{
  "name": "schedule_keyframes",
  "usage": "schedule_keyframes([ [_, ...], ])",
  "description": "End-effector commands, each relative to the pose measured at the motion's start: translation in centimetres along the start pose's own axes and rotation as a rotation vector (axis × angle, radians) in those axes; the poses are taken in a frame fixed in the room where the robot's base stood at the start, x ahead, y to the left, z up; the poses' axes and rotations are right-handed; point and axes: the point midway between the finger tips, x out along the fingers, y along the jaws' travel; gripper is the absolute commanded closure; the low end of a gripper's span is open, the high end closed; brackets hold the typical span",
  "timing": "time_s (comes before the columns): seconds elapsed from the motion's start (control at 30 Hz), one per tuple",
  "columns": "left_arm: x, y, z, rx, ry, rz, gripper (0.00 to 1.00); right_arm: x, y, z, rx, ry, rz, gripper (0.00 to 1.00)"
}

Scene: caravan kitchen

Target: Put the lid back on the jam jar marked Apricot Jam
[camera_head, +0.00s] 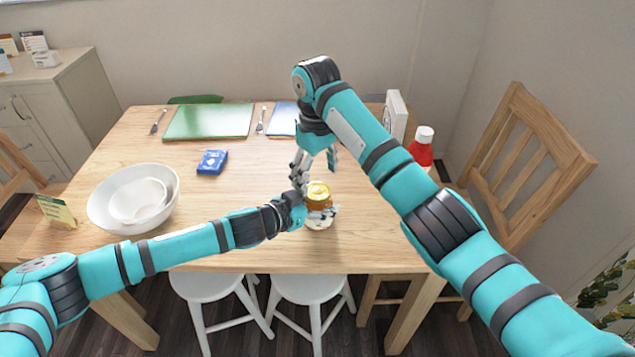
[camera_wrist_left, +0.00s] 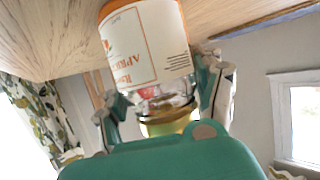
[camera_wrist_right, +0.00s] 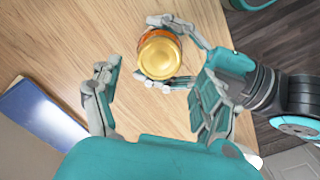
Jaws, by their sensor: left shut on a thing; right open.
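The jam jar (camera_head: 319,203) stands on the wooden table near its front edge. In the left wrist view its label (camera_wrist_left: 145,45) shows upside down and reads Apricot. A gold lid (camera_wrist_right: 160,54) sits on top of the jar and also shows in the left wrist view (camera_wrist_left: 167,127); I cannot tell how tightly it is seated. My left gripper (camera_head: 318,214) is shut on the jar, its fingers on either side of it. My right gripper (camera_head: 317,160) is open and empty, above and just behind the jar; its spread fingers show in the right wrist view (camera_wrist_right: 155,98).
White bowls (camera_head: 104,220) and a card (camera_head: 56,211) are at left. A blue packet (camera_head: 212,162), a green board (camera_head: 208,121) and forks lie further back. A red bottle (camera_head: 421,150) and a white box (camera_head: 396,116) stand at right.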

Motion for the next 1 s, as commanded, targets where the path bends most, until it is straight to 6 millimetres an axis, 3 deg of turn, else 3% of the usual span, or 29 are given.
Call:
schedule_keyframes([
  [0.27,0.0,-0.1,0.1,-0.001,-0.001,-0.002,1.0,-0.5,0.1,0.1,0.001,-0.004,0.0,0.22],
  [0.37,0.0,-0.1,0.1,-0.002,-0.001,-0.003,1.0,-0.6,0.1,0.1,-0.016,-0.004,0.001,0.33],
  [0.7,0.0,-0.2,0.1,-0.001,-0.001,-0.005,1.0,-3.9,0.2,0.3,-0.416,-0.005,0.001,0.33],
  [1.0,0.0,-0.3,0.1,0.0,-0.002,-0.005,1.0,-4.2,0.1,0.3,-0.453,-0.006,-0.001,0.33],
])
